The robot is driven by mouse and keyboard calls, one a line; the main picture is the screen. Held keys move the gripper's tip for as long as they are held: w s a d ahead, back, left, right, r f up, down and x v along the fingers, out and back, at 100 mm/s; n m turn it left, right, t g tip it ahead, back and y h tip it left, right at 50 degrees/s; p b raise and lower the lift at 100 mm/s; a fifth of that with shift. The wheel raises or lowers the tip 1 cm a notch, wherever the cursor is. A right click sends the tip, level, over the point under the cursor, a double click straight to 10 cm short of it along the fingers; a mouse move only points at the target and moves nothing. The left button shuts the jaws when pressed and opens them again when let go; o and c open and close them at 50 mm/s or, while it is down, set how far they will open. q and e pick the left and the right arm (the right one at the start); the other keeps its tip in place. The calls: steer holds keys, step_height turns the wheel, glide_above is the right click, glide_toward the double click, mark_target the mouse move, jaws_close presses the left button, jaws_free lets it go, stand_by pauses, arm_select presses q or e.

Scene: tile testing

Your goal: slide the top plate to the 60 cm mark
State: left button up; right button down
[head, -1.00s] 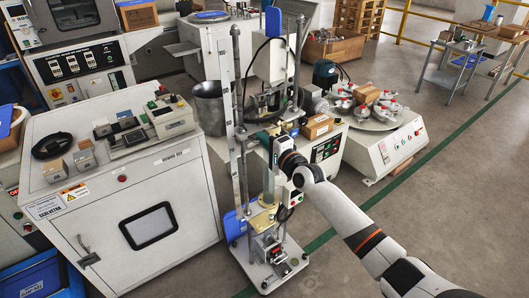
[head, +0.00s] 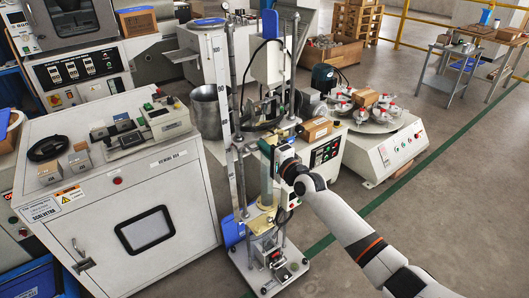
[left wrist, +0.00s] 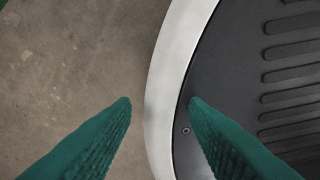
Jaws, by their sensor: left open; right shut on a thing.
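A tall test stand with upright posts (head: 240,178) and a white marked scale (head: 222,85) on its left is in the middle of the head view. The top plate (head: 243,142) is a pale piece across the posts, at mid height. My right gripper (head: 268,152) is shut at the plate's right side; its fingers are partly hidden by the wrist. My left gripper (left wrist: 161,103) shows only in the left wrist view, open and empty, with green ribbed fingers.
A white cabinet (head: 150,229) with small blocks stands left of the stand. A round turntable machine (head: 385,145) and a cardboard box (head: 314,129) are to the right. Open floor lies at the lower right. Under the left gripper is a dark grooved surface (left wrist: 240,60) with a pale rim.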

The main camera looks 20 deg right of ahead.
arm_select(q)
steer(key=w+d+t+b, duration=0.1)
steer(key=w+d+t, duration=0.15)
steer(key=w, duration=0.75)
steer(key=w+r+b, duration=0.2)
steer(key=w+r, duration=0.2)
steer(key=r, duration=0.4)
steer(key=w+r+t+b, duration=0.1)
steer(key=w+r+b, duration=0.1)
steer(key=w+r, duration=0.2)
steer(key=shift+w+d+r+h+b, duration=0.15)
steer(key=shift+w+r+h+b, duration=0.25)
steer(key=shift+r, duration=1.45)
arm_select(e)
step_height(320, 180, down, 8)
steer(key=a, duration=0.1)
steer(key=shift+w+a, duration=0.25)
steer(key=shift+a, duration=0.1)
